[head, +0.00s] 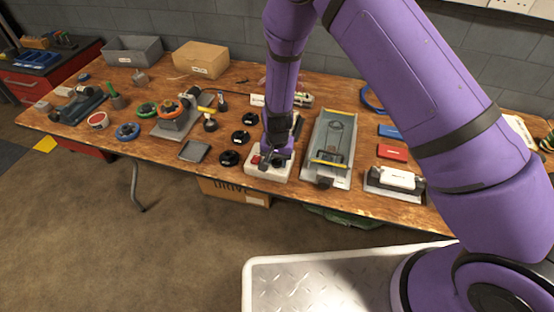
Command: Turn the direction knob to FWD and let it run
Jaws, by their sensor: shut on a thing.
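My gripper (273,158) points down over a pale control box (283,174) near the front edge of the wooden bench. A red part (256,160) shows on the box's left side. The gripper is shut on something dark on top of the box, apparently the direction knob. The gripper and wrist hide most of it. The knob's setting and any FWD marking cannot be read at this size.
A grey machine with a yellow bar (333,140) stands close right of the box. Black round parts (230,158) lie close left. A small dark tray (194,151) and a motor-like unit with an orange ring (173,113) stand further left. Red and blue boxes (392,153) lie right.

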